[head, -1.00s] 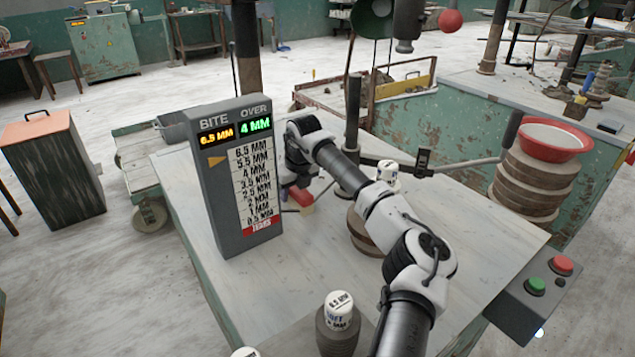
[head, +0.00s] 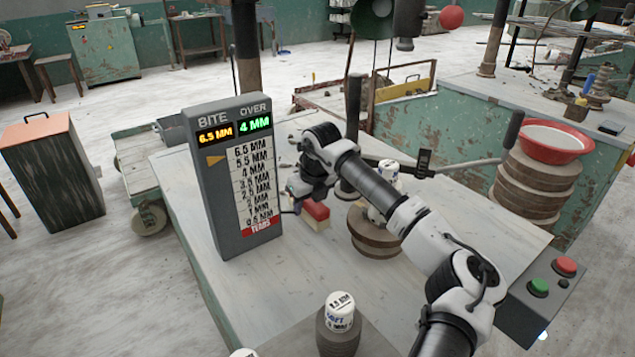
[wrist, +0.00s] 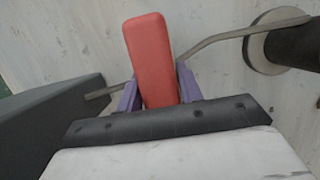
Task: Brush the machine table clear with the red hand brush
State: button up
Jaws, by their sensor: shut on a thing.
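The red hand brush (head: 315,213) is at the machine table's (head: 270,285) surface, between the grey display panel and the brown round stack in the head view. Its pale lower part shows under the red top. In the wrist view the red brush (wrist: 151,60) stands out between the purple fingers of my gripper (wrist: 158,88), which is shut on it. In the head view my gripper (head: 300,200) is partly hidden behind my arm. I cannot tell whether the bristles touch the table. No loose clay trimmings can be made out on the visible table.
The grey panel (head: 225,185) reads BITE 6.5 MM and OVER 4 MM. A brown round stack (head: 372,240) bears a white labelled pot (head: 387,172). Another white labelled pot (head: 339,310) stands at the front. A button box (head: 545,290) sits at the right corner.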

jog(key=shift+r+p, duration=2.2)
jog(key=shift+r, duration=2.15)
jog(key=shift+r, duration=0.1)
